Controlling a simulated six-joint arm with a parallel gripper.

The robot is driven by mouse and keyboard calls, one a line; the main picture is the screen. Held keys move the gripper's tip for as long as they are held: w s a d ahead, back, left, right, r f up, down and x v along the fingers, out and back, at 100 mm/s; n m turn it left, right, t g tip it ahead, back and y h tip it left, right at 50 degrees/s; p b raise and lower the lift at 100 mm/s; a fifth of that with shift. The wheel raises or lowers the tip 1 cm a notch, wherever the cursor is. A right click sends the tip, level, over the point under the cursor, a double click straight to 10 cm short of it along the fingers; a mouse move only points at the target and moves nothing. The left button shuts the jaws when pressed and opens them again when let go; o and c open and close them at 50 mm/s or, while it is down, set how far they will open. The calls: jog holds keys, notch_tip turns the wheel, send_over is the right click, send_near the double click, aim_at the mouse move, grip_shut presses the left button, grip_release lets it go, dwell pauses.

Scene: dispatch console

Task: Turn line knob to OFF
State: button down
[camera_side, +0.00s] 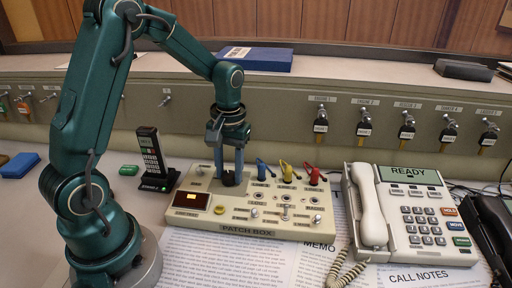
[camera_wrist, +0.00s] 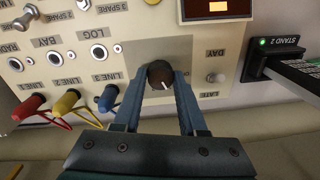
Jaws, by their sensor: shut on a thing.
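The patch box (camera_side: 236,232) is a cream panel lying on the desk, with sockets, switches and an orange-lit display. Its dark round knob (camera_wrist: 160,74) stands on a grey plate near the far edge. A short white pointer mark on it points toward the lower right in the wrist view. My gripper (camera_side: 229,168) reaches straight down onto this knob. Its two blue fingers (camera_wrist: 160,92) are shut on the knob's sides in the wrist view. I cannot read any position labels around the knob, so its setting is unclear. In the side view the fingers partly hide the knob.
Blue (camera_side: 262,170), yellow (camera_side: 285,170) and red (camera_side: 315,176) plugs stand in the box just right of my gripper. A cordless handset (camera_side: 151,155) stands upright in its base to the left. A white desk phone (camera_side: 412,215) sits to the right, over printed sheets.

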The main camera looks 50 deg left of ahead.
aim_at(230, 173)
jog(key=n, duration=0.5)
jog(key=shift+n, duration=0.3)
jog(key=shift+n+h, duration=0.3)
jog(key=shift+n, duration=1.9)
jog(key=shift+c, duration=2.3)
grip_release()
jog(key=shift+a, duration=0.1)
jog(key=shift+w+r, duration=0.1)
jog(key=shift+r, duration=2.45)
